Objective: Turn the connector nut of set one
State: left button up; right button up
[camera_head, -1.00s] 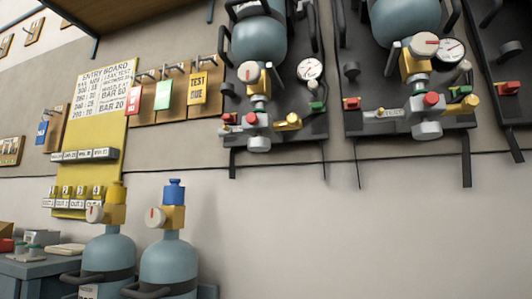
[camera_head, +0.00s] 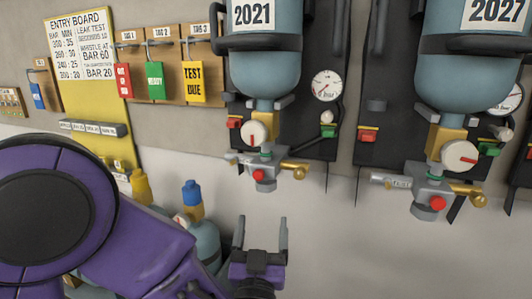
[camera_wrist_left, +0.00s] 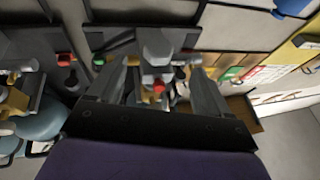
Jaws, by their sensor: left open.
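Two breathing sets hang on the wall, a left one with a blue-grey cylinder marked 2021 (camera_head: 264,70) and a right one marked 2027 (camera_head: 472,72). No label tells me which is set one. Under the left cylinder are a yellow valve block (camera_head: 265,119), a white knob (camera_head: 253,133), a grey connector body (camera_head: 265,160), a red button (camera_head: 258,176) and a brass fitting (camera_head: 295,169). I cannot tell which part is the nut. My left gripper (camera_head: 260,230) is open and empty, below the left set, fingers pointing up. The wrist view shows its fingers (camera_wrist_left: 163,76) either side of a connector. My right gripper is out of view.
My purple left arm covers the lower left, partly hiding two floor cylinders, one with a blue cap (camera_head: 192,190). A yellow entry board (camera_head: 92,105) and tag boards hang at left. The right set's connector (camera_head: 430,188) stands nearby. Bare wall lies below the sets.

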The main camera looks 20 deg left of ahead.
aim_at(265, 193)
pick_arm(q)
jog(key=p+x, duration=0.1)
jog(key=x, duration=0.2)
jog(key=r+p+x, duration=0.1)
jog(key=x, duration=0.2)
jog(key=p+x, duration=0.1)
jog(key=x, duration=0.3)
jog(key=shift+s+r+p, duration=0.25)
jog(key=shift+r+p, duration=0.1)
jog(key=shift+w, duration=0.45)
jog(key=c, duration=1)
